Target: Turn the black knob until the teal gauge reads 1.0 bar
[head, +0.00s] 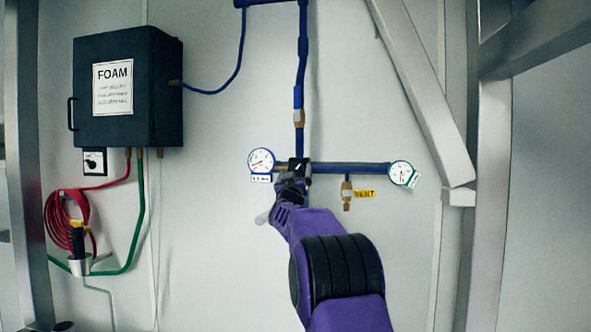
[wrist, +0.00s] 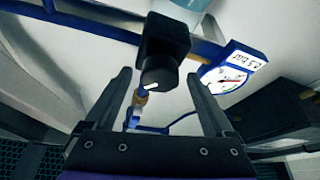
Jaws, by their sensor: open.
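The black knob (wrist: 160,72) sticks out of a square black body on the blue pipe, with a small white mark on its face. In the head view the black body (head: 298,165) shows just above my gripper, which hides much of the knob. My gripper (wrist: 159,76) is open, with one finger on each side of the knob in the wrist view; I see gaps, and contact cannot be told. The teal-rimmed gauge (head: 402,174) is at the pipe's right end, slightly tilted. Its needle is too small to read surely. It is not seen in the wrist view.
A blue-rimmed gauge (head: 261,160) with a white label is left of the knob, close to my gripper. A brass fitting (head: 346,194) with a yellow tag hangs below the pipe. A FOAM box (head: 128,90) is upper left; a metal frame (head: 490,200) stands at right.

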